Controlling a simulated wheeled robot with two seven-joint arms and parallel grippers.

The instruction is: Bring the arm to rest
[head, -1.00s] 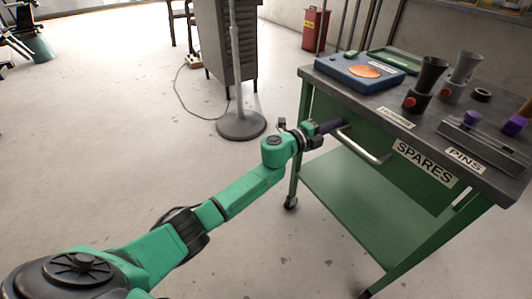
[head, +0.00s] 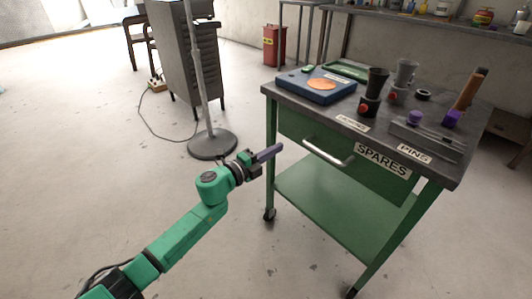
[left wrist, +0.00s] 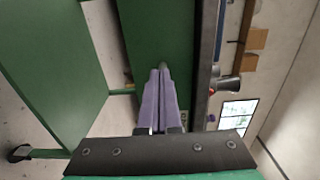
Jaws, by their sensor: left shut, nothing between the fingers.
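My left arm (head: 180,232) is green and reaches in from the lower left in the head view. My left gripper (head: 272,152) is shut and empty, with its purple fingers together, to the left of the green cart's front side. The fingers also show side by side in the left wrist view (left wrist: 159,100), with the cart's green panel (left wrist: 150,30) beyond them. The drawer handle (head: 328,153) is to the right of the fingertips, apart from them in the head view. My right gripper is not in view.
The cart's dark top (head: 340,118) holds a blue box (head: 316,86), dark cups (head: 374,86) and a grey pin rack (head: 425,140). A grey pole stand (head: 212,145) stands on the floor behind my arm. A drawer cabinet (head: 185,50) is farther back.

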